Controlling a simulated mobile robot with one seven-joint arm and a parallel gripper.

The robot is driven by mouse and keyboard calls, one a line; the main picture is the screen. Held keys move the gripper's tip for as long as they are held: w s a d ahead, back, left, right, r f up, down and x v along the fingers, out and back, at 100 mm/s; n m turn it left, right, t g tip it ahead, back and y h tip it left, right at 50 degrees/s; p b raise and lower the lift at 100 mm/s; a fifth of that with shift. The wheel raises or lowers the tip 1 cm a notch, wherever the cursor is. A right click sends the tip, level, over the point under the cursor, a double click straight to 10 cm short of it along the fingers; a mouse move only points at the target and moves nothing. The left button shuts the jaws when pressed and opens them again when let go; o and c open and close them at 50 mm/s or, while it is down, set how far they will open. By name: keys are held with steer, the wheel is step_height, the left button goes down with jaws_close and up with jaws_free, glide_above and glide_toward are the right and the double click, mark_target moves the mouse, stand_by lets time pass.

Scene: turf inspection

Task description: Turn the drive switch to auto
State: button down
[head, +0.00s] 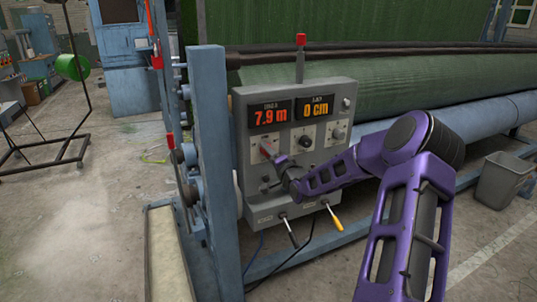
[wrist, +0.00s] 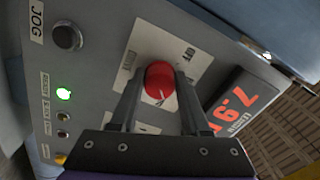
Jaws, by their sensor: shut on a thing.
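The drive switch is a round red knob (wrist: 158,78) with a pale mark on its face, set on a light label plate on the grey control panel (head: 333,192). In the head view only a bit of red shows near the fingers, below the left display. My gripper (wrist: 157,88) has one finger on each side of the knob and is shut on it. In the head view my gripper (head: 273,158) reaches the panel from the right. The plate's words are partly hidden by the fingers, so I cannot tell which position the knob points to.
The left display (head: 271,119) reads 7.9 m and the right display (head: 320,107) reads 0 cm. A lit green lamp (wrist: 64,94) and a dark JOG button (wrist: 66,37) are near the knob. Two levers, one yellow-handled (head: 333,218), stick out below. A blue post (head: 215,150) stands left.

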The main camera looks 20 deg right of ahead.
steer(key=shift+m, duration=1.1)
steer(key=shift+c, duration=1.9)
jaws_free()
steer(key=s, duration=1.7)
steer(key=shift+s+d, duration=0.2)
steer(key=shift+d, duration=0.05)
